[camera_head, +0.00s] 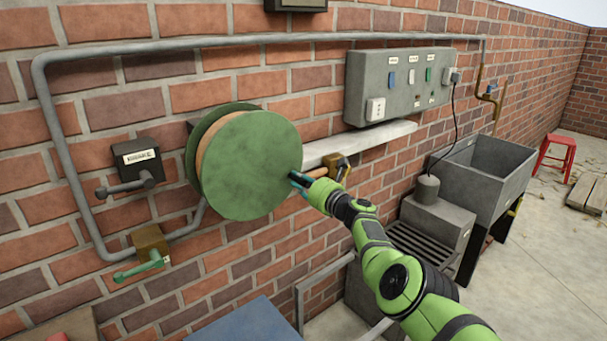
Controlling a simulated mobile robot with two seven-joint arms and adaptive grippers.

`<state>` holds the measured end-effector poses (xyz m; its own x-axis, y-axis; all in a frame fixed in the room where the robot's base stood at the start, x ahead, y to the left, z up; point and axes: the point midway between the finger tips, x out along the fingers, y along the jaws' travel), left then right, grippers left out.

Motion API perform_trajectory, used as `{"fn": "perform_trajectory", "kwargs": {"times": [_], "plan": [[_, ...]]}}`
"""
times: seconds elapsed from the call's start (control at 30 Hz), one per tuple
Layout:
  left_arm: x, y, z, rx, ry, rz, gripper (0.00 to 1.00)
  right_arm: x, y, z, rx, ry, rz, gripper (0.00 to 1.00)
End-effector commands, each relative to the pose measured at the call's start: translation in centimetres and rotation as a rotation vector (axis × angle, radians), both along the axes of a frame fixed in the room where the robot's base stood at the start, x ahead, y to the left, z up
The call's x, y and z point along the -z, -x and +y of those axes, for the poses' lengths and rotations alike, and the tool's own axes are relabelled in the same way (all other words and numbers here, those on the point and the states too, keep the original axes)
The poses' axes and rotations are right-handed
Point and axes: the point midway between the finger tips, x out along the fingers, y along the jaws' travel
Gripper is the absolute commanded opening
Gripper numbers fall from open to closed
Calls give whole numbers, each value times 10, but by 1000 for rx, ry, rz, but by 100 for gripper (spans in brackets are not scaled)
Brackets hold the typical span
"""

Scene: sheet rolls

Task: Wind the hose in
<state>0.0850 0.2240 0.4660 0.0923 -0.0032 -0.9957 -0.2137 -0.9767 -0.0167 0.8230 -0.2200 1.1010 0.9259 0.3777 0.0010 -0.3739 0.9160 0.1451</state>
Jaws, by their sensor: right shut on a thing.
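A round green hose reel (245,165) is mounted on the brick wall left of the middle. An orange-brown band of wound hose (207,150) shows between its two discs. My right gripper (297,180) is at the right edge of the front disc, shut on what looks like the reel's crank handle, mostly hidden by the fingers. A short orange-brown length (316,173) shows beside the gripper and runs toward a brass fitting (338,165) on the wall. My left gripper is not in view.
A grey switch panel (400,83) hangs above a pale ledge (365,140). A grey pipe (72,180) and a brass valve with a green lever (150,243) are at the left. A sink (485,175) and a red stool (556,155) stand at the right.

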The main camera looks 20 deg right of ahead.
Motion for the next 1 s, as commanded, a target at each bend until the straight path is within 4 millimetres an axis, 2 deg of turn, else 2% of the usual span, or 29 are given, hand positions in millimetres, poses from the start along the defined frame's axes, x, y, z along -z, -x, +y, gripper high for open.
{"fn": "perform_trajectory", "kwargs": {"times": [0.03,0.1,0.33,0.5,0.77,0.9,1.0], "plan": [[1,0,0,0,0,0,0,10,2,3,0,3,7,0],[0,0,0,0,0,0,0,16,3,7,-1,-65,35,0],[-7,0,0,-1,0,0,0,34,9,22,-2,-135,63,0],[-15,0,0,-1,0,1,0,46,15,36,-3,-293,129,0],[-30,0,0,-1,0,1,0,58,25,59,-4,-515,220,0],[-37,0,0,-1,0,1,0,63,30,71,-4,-506,216,0],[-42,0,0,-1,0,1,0,65,33,79,-5,-567,241,0]]}}
